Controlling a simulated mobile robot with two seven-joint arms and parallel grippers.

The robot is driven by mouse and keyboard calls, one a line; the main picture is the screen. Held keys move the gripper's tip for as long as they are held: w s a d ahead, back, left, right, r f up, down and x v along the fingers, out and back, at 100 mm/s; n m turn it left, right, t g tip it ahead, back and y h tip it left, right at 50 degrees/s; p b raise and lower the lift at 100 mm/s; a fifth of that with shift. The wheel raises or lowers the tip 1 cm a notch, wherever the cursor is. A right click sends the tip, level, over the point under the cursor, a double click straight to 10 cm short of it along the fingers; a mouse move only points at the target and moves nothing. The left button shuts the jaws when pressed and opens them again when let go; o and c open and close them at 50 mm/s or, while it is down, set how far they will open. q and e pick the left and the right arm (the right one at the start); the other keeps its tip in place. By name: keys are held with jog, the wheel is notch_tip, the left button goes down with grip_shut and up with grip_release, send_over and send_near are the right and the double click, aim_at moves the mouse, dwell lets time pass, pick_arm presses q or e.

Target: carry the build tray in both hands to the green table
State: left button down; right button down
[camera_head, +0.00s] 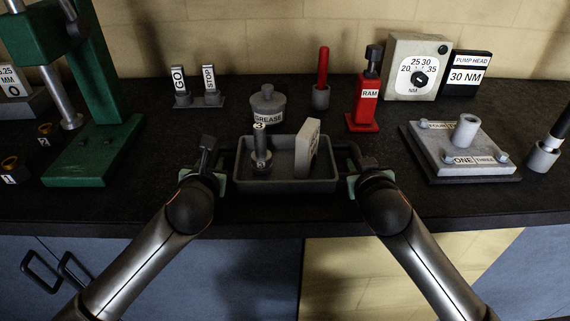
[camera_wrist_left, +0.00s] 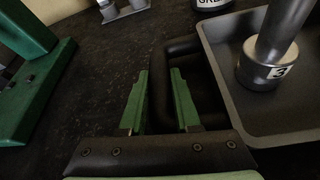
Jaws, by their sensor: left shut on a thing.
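The build tray (camera_head: 285,187) is a dark grey open tray with a handle at each end, at the front middle of the black bench top. In it stand a grey metal post labelled 3 (camera_head: 260,152) and a pale slab (camera_head: 307,148). My left gripper (camera_head: 222,180) is shut on the tray's left handle; its green fingers (camera_wrist_left: 160,85) also show in the left wrist view, beside the tray wall. My right gripper (camera_head: 352,182) is at the right handle, its fingers mostly hidden. I cannot tell whether the tray is lifted. No green table shows.
A grease pot (camera_head: 267,103) stands close behind the tray. A green press (camera_head: 95,125) stands left; a red ram (camera_head: 366,103) and a grey plate fixture (camera_head: 460,145) stand right. GO and STOP markers (camera_head: 195,88) stand behind left. The bench's front edge is just before the tray.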

pick_arm(q)
jog(key=shift+r, duration=0.15)
pick_arm(e)
jog(key=shift+r, duration=0.15)
